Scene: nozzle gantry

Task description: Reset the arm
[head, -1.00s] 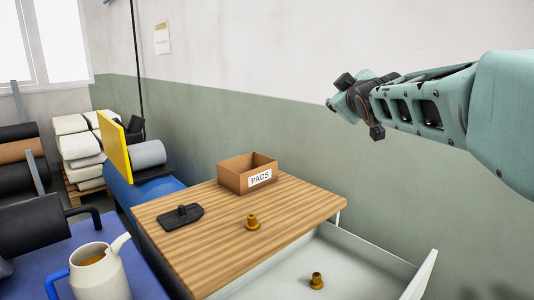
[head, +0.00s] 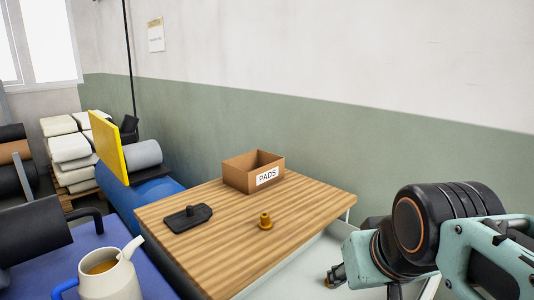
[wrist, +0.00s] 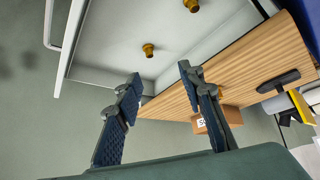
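My arm (head: 430,235) is folded low at the right of the head view, over the pale tray. My gripper (wrist: 160,75) shows in the wrist view with its two fingers well apart and nothing between them. It hangs above the tray, near the edge of the wooden top. In the head view the arm hides most of the gripper.
The wooden top (head: 190,255) bears a brass nozzle (head: 265,220), a black pad-like piece (head: 187,219) and an open box marked PADS (head: 240,177). The pale tray (wrist: 105,50) holds brass nozzles (wrist: 148,50). A jug (head: 110,280) stands at the left.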

